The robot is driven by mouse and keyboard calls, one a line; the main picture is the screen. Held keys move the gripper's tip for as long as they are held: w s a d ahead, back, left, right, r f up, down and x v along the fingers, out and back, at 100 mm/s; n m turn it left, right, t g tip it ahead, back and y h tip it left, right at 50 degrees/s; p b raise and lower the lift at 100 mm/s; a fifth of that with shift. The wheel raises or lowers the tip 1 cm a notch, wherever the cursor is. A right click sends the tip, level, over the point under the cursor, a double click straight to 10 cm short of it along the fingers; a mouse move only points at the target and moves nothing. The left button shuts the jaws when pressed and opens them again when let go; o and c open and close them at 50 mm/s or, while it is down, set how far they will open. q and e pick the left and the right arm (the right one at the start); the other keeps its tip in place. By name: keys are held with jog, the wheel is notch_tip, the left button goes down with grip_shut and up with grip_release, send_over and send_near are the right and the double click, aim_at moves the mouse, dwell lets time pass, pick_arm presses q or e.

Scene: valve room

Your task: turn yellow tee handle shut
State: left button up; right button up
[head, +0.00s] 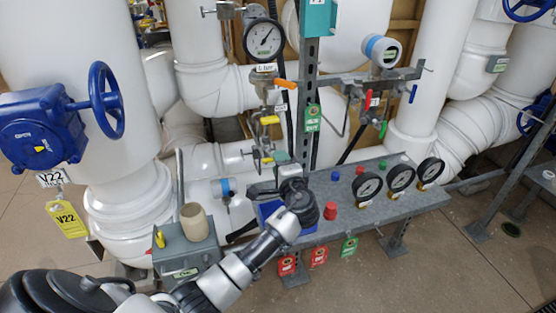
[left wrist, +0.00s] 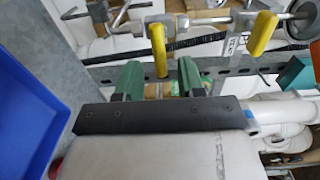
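Two yellow handles sit on the thin tubing below the upright gauge. The lower yellow handle (head: 267,160) is just ahead of my left gripper (head: 281,158); the upper yellow handle (head: 270,120) is above it. In the left wrist view my left gripper (left wrist: 160,75) is open, its two green fingers apart. The lower yellow handle (left wrist: 158,48) has its near end in line with the gap between them; whether it is inside the gap I cannot tell. The upper yellow handle (left wrist: 262,34) is off to the right. My right gripper is not in view.
A grey bench (head: 405,205) carries dial gauges and a red knob. A blue bin (head: 310,229) is beside my left wrist; it also shows in the left wrist view (left wrist: 25,95). White pipes crowd behind.

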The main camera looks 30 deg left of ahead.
pick_arm(q)
jog(key=v, duration=0.8)
jog(key=shift+s+b, duration=0.2)
jog(key=shift+b, duration=0.25)
jog(key=shift+d, duration=0.15)
